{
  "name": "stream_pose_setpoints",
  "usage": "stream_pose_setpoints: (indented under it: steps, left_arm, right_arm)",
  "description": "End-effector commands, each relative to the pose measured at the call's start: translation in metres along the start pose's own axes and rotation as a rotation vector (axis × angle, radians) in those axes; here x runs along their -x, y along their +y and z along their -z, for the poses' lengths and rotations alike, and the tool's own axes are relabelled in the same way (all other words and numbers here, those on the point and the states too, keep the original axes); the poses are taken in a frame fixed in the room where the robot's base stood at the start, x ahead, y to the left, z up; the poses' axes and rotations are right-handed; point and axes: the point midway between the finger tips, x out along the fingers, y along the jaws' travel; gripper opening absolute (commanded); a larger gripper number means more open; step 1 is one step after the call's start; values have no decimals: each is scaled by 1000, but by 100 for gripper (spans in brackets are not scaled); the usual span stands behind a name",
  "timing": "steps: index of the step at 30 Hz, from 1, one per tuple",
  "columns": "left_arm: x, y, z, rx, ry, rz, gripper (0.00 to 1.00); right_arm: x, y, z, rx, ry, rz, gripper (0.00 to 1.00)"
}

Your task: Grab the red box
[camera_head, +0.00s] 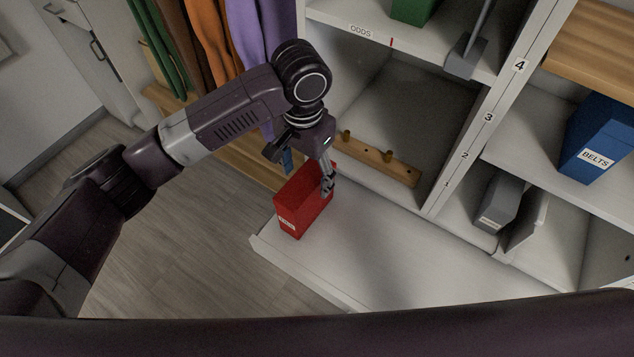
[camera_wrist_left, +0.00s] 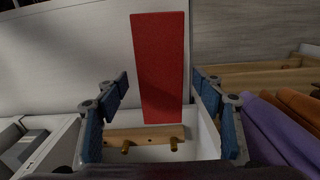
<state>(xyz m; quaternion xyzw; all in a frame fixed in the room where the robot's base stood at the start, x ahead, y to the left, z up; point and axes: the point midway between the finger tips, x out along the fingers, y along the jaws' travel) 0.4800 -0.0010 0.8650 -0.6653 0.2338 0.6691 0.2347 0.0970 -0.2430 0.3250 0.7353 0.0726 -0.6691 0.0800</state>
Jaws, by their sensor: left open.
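The red box (camera_head: 300,205) stands on the white ledge at the front of the shelving, near the ledge's left corner, with a small white label low on its side. In the left wrist view the red box (camera_wrist_left: 159,65) lies between the two blue-padded fingers, with a gap on either side. My left gripper (camera_head: 327,183) is at the box's right upper side in the head view, and its open fingers (camera_wrist_left: 162,105) show apart in the wrist view. I cannot tell if a finger touches the box. My right gripper is not in view.
A wooden peg rail (camera_head: 375,160) lies in the cubby behind. A blue box labelled BELTS (camera_head: 598,140) and a grey box (camera_head: 499,203) stand in the right cubbies. Purple and orange clothes (camera_head: 262,35) hang at the left. The ledge's middle (camera_head: 400,255) is clear.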

Motion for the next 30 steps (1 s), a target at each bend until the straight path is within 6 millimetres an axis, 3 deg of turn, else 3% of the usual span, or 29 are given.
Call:
stream_pose_setpoints:
  steps: [6, 18, 27, 30]
  left_arm:
    - [-19, 0, -1, 1, -4, 0, 62]
    - [-72, -1, 1, 0, -3, 1, 62]
    - [-78, -1, 2, 0, -1, 1, 62]
    - [-78, -1, 2, 0, -1, 1, 52]
  right_arm:
    - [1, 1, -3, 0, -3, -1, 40]
    - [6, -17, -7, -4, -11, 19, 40]
    - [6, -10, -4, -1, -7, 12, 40]
    - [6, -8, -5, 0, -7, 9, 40]
